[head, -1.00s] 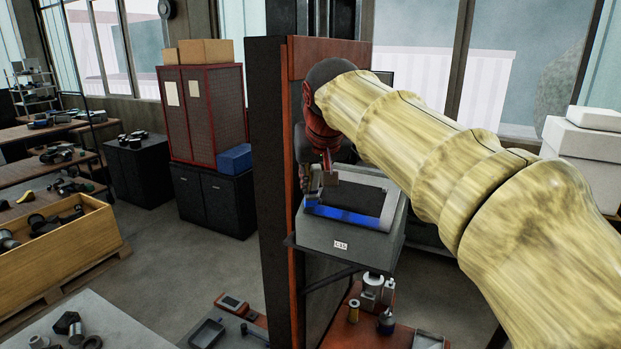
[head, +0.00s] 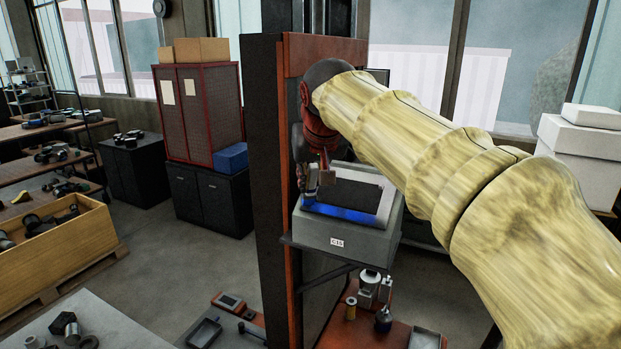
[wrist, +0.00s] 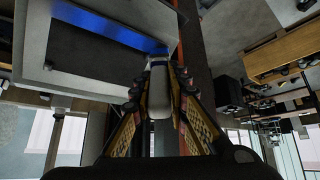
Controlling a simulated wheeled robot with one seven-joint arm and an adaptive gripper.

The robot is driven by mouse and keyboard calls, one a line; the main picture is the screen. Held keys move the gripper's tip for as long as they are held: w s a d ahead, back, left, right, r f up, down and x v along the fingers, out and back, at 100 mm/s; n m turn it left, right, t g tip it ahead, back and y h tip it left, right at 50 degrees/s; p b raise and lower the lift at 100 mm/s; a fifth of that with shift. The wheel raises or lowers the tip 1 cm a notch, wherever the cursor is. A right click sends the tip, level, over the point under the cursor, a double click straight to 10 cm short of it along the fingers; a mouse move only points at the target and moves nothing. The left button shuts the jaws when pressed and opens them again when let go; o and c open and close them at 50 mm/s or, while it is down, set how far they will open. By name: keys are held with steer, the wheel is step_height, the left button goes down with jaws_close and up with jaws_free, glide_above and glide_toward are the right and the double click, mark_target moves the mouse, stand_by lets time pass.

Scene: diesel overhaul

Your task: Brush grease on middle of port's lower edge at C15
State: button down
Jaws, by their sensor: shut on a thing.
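The grey block labelled C15 (head: 337,243) sits on a shelf on the orange-edged column, its dark port (head: 350,193) facing up toward me. A bright blue strip (head: 345,214) runs along the port's lower edge; it also shows in the wrist view (wrist: 98,25). My gripper (head: 318,162) is above the port's left side. In the wrist view my gripper (wrist: 160,95) is shut on a pale-grey handle (wrist: 159,98), seemingly the brush's. The brush tip is near the strip's left end; I cannot tell whether it touches. Any grease is too small to make out.
My arm covers the right of the head view. The dark column (head: 270,190) stands close left of the block. Below, an orange bench (head: 380,335) holds several small containers. A grey table (head: 110,325) with metal parts is at bottom left. Open floor lies between.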

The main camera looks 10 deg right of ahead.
steer(key=shift+w+f, duration=0.1)
steer(key=shift+f, duration=0.05)
steer(key=shift+d, duration=0.1)
steer(key=shift+d, duration=0.15)
steer(key=s+d+b, duration=0.4)
steer(key=s+d, duration=0.5)
steer(key=d, duration=0.4)
steer(key=shift+s+d+f+b, duration=0.2)
steer(key=shift+s+b, duration=0.1)
stand_by(1.3)
steer(key=shift+a, duration=0.1)
steer(key=shift+w+a+p, duration=0.75)
steer(key=shift+w+a, duration=0.9)
steer(key=shift+a, duration=0.6)
steer(key=shift+w+a+p, duration=0.7)
steer(key=shift+w+a, duration=0.9)
steer(key=shift+a, duration=0.65)
steer(key=shift+w+a+p, duration=0.75)
steer(key=shift+w+a, duration=0.9)
steer(key=shift+a, duration=0.6)
steer(key=shift+r, duration=0.1)
